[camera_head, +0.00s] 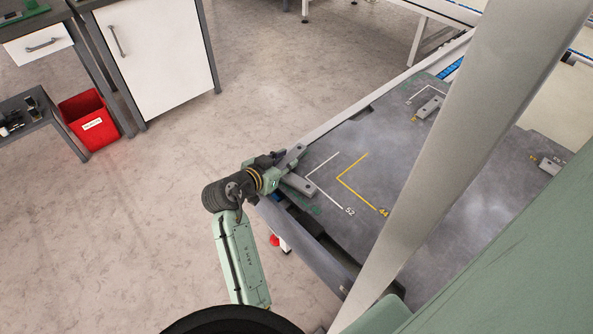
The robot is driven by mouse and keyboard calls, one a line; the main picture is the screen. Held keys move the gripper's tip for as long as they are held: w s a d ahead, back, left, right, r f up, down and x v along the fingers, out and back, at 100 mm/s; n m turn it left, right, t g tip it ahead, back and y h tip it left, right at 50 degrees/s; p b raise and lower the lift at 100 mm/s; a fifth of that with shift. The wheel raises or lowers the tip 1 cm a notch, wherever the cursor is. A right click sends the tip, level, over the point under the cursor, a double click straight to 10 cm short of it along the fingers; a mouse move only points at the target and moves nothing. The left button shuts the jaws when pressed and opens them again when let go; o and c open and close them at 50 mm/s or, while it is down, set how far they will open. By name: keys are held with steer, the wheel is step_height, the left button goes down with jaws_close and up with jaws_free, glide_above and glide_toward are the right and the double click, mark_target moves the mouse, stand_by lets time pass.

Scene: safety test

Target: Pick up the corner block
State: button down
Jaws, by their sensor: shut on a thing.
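A grey metal corner block (300,186) is at the left edge of the dark grey plate (370,140), beside the white and yellow corner marks. My gripper (280,171) reaches it from the left and is shut on it. The fingertips are small and partly hidden, so the exact grip is unclear. I cannot tell whether the block still touches the plate.
Another grey block (430,107) sits on the plate at the upper right, and one more (550,166) is at the far right. A pale post crosses the view on the right. A red bin (88,120) and a white cabinet (155,55) stand at the left. The floor between is clear.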

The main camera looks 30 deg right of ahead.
mark_target(293, 170)
steer(key=shift+s+d+f+g, duration=0.2)
steer(key=shift+s+d+g, duration=0.2)
steer(key=shift+s+d, duration=0.4)
steer(key=shift+r, duration=0.4)
step_height(293, 170, up, 3)
steer(key=shift+s+f+m+b, duration=0.15)
steer(key=shift+m+b, duration=0.15)
steer(key=shift+b, duration=0.25)
steer(key=s, duration=0.4)
steer(key=s+r, duration=0.1)
steer(key=s, duration=0.4)
steer(key=s+r, duration=0.1)
steer(key=s, duration=0.3)
steer(key=shift+s+a+r, duration=0.1)
steer(key=shift+s+r, duration=0.05)
steer(key=shift+s, duration=0.2)
steer(key=shift+s+p, duration=0.75)
steer(key=shift+p, duration=0.35)
